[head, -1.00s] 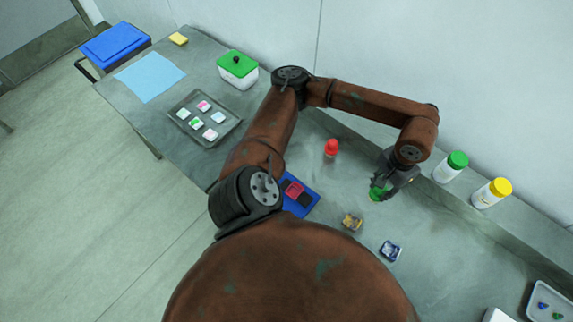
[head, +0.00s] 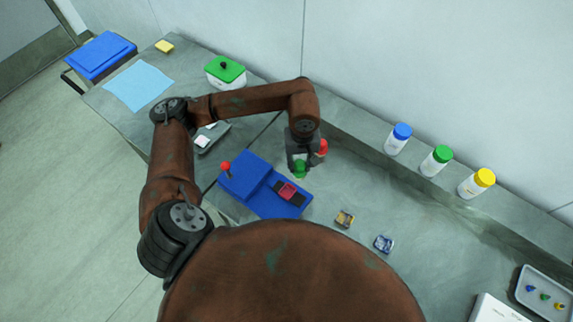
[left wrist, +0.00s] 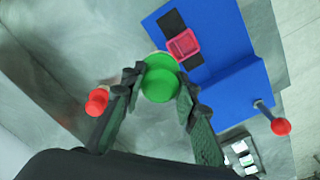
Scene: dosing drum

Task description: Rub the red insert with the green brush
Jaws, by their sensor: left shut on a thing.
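My left gripper (head: 300,165) is shut on the green brush (head: 299,170), whose round green top shows between the fingers in the left wrist view (left wrist: 160,80). The red insert (head: 287,191) sits in a dark strip on the blue device (head: 250,183); it also shows in the left wrist view (left wrist: 183,46). The brush is close beside the insert, just behind it in the head view. I cannot tell whether they touch. A red-capped brush or bottle (head: 322,147) stands right behind the gripper. My right gripper is not in view.
A lever with a red knob (head: 225,167) stands up from the blue device. A yellow block (head: 345,218) and a blue one (head: 383,243) lie to the right. Blue-, green- and yellow-capped bottles (head: 398,139) stand on the back ledge.

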